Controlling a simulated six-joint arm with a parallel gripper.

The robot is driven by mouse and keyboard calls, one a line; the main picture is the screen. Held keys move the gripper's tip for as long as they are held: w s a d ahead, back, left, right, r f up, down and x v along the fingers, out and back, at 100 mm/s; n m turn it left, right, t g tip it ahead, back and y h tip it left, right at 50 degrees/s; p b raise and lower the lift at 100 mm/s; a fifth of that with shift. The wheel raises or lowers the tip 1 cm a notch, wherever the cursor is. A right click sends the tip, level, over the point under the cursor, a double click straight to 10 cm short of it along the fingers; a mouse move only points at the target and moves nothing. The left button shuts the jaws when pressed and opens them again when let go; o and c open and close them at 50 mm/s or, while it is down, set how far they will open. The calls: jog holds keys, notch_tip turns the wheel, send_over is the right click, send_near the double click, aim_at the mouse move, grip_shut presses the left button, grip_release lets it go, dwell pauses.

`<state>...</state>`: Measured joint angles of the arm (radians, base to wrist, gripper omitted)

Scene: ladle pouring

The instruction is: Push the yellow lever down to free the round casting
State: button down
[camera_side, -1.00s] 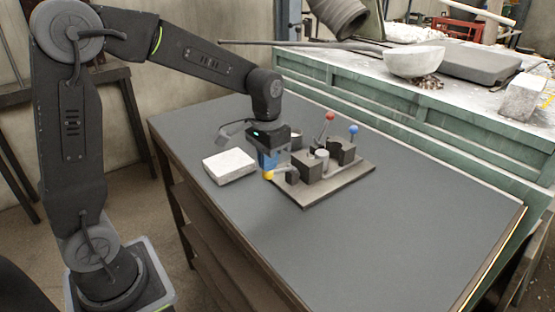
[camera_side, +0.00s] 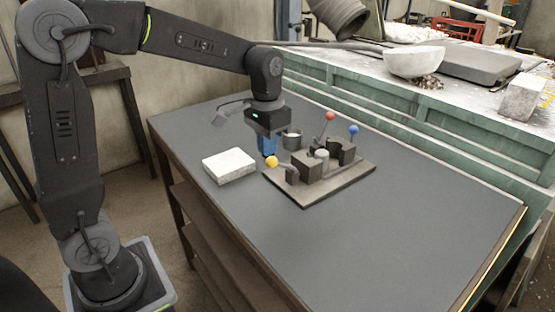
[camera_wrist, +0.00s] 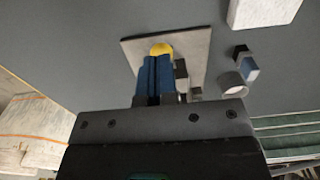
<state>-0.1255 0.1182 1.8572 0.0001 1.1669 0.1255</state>
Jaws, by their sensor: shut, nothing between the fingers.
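The yellow lever's round knob (camera_side: 272,161) is at the left end of a dark fixture, on a grey base plate (camera_side: 335,184). Its arm slopes down from the knob toward the fixture. My gripper (camera_side: 269,153) is shut and empty, fingers pointing down, just above and behind the knob; I cannot tell whether they touch. In the wrist view the yellow knob (camera_wrist: 161,49) shows just past the blue fingertips (camera_wrist: 156,58). A pale, round-topped piece (camera_side: 321,155) among the fixture's dark blocks seems to be the round casting. The fingers hide part of the fixture in the wrist view.
A red-knobbed lever (camera_side: 330,116) and a blue-knobbed lever (camera_side: 353,129) rise from the fixture. A grey cup (camera_side: 292,140) stands behind it. A white block (camera_side: 229,165) lies to the left. The table's front is clear. A green bench (camera_side: 440,120) stands behind.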

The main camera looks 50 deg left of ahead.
notch_tip(320, 180, up, 6)
dwell(0.5)
jog(key=s+d+f+t, duration=0.1)
jog(key=s+d+t, duration=0.1)
jog(key=s, duration=0.6)
jog(key=s+d+f+t, duration=0.2)
jog(key=s+t, duration=0.1)
jog(key=s, duration=0.6)
jog(key=shift+d+t, duration=0.3)
jog(key=shift+d, duration=0.05)
